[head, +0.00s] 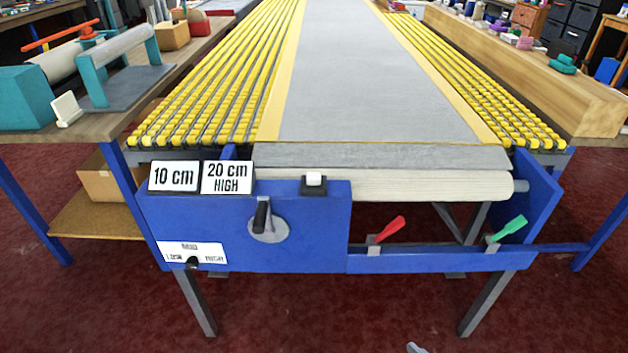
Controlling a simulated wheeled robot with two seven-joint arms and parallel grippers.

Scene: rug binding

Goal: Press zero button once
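A small white push button (314,179) in a dark housing stands on the top edge of the blue front panel (320,225), right of the "20 cm HIGH" sign. I can read no zero mark on it. Nothing touches it. My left gripper is not in view. A small grey tip (415,348) shows at the bottom edge, right of the middle; it looks like part of my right gripper, far below the button. Whether that gripper is open or shut is not visible.
The panel carries "10 cm" (174,177) and "20 cm HIGH" (227,177) signs, a black-handled lever (262,218), and a low-high dial (193,262). Red (390,230) and green (508,229) levers sit on the right rail. Workbenches flank the roller table. The space before the panel looks clear.

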